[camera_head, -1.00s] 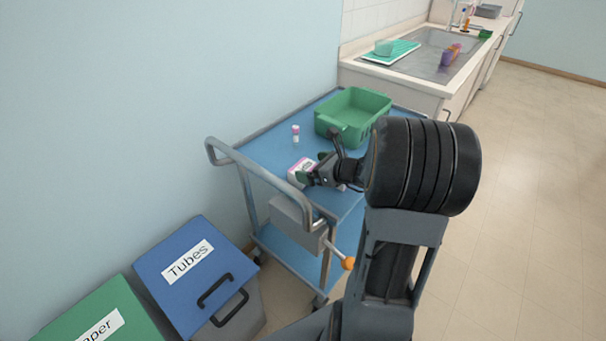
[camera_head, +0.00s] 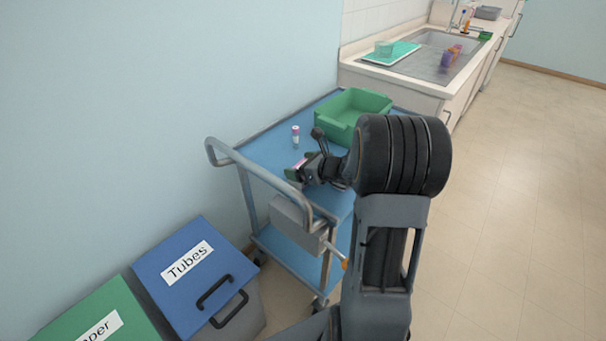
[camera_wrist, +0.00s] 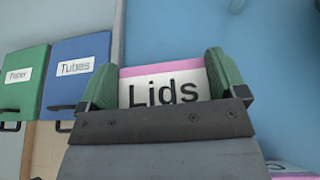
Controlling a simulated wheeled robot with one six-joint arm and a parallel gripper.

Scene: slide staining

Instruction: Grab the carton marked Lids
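The carton marked Lids (camera_wrist: 165,88) is white with a pink band along its top edge and black lettering. In the wrist view it sits between the two green fingers of my gripper (camera_wrist: 163,82), flush against both with no gap showing. Its lower part is hidden behind the gripper's dark plate. In the head view my gripper (camera_head: 304,170) is at the near left part of the blue trolley top, and only a little of the carton shows there. I cannot tell whether the carton rests on the trolley.
A green crate (camera_head: 347,121) stands at the back of the trolley (camera_head: 262,150), with a small capped tube (camera_head: 295,137) left of it. A pink-and-white object (camera_wrist: 290,173) shows at the wrist view's lower right. The trolley handle (camera_head: 258,170) and Tubes bin (camera_head: 167,272) are nearby.

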